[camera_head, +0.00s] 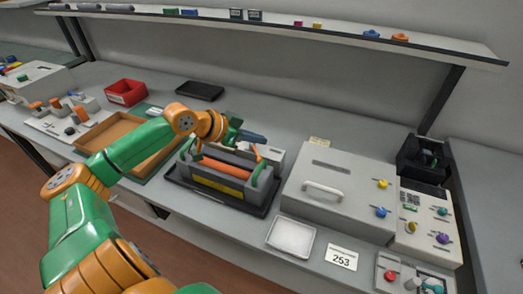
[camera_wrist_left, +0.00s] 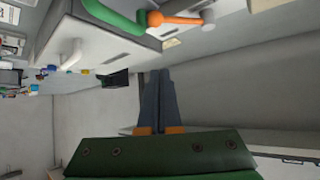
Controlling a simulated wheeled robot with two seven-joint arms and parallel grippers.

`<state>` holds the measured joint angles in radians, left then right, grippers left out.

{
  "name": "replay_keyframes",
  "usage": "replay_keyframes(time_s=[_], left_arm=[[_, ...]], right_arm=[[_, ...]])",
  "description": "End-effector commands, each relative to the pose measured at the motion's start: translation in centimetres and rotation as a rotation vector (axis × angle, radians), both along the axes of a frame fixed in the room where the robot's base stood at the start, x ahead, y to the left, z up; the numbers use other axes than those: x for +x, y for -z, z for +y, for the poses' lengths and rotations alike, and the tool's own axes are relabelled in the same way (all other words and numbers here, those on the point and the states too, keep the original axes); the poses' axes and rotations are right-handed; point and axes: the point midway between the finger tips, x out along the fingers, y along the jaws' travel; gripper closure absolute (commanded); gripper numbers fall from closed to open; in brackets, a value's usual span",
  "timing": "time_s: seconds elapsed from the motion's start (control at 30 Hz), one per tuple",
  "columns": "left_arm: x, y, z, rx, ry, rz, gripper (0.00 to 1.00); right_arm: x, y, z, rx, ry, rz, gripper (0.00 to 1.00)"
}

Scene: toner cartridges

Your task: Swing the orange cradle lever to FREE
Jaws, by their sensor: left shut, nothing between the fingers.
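The dark grey cradle (camera_head: 222,187) sits on a black tray, with an orange roller (camera_head: 222,169) across it and green handles at its ends. The orange lever (camera_head: 257,152) stands at the cradle's far right corner. In the left wrist view the orange lever (camera_wrist_left: 175,19) lies at the top, beside a green handle (camera_wrist_left: 115,15). My left gripper (camera_head: 262,139) is just above and behind the lever, its fingers together and empty. Its fingers also show in the left wrist view (camera_wrist_left: 158,95), apart from the lever. I cannot read any FREE mark. My right gripper is not in view.
A grey box with a white handle (camera_head: 325,188) stands close to the right of the cradle. A wooden tray (camera_head: 117,160) lies to the left. A white dish (camera_head: 291,237) and a 253 card (camera_head: 341,258) are in front. A shelf (camera_head: 280,28) runs above the back.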

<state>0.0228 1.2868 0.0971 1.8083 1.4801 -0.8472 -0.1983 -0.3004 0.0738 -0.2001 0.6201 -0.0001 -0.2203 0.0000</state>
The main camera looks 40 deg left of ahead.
Motion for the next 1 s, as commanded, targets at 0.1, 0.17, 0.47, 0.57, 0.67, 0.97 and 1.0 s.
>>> replay_keyframes(time_s=[0.1, 0.17, 0.47, 0.57, 0.67, 0.97, 1.0], left_arm=[[1.4, 0.5, -0.5, -0.007, -0.002, -0.006, 1.0], [2.2, 1.2, -0.9, -0.006, 0.001, -0.005, 1.0], [3.0, 4.3, -1.3, 0.004, 0.003, 0.007, 1.0], [2.1, 4.9, -1.0, 0.002, 0.004, 0.007, 1.0], [1.4, 5.4, -0.7, 0.003, 0.003, 0.004, 1.0], [1.1, 5.7, -0.6, 0.003, 0.005, 0.001, 1.0], [1.1, 5.7, -0.6, 0.003, 0.004, 0.001, 1.0]], right_arm=[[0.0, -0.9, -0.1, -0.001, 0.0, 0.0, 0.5], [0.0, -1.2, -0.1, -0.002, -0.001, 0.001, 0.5], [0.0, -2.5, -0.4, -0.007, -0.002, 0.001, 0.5], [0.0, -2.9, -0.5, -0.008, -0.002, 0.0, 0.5], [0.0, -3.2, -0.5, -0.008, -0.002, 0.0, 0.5], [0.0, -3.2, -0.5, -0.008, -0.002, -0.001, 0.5], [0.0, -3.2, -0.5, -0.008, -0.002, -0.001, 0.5]])
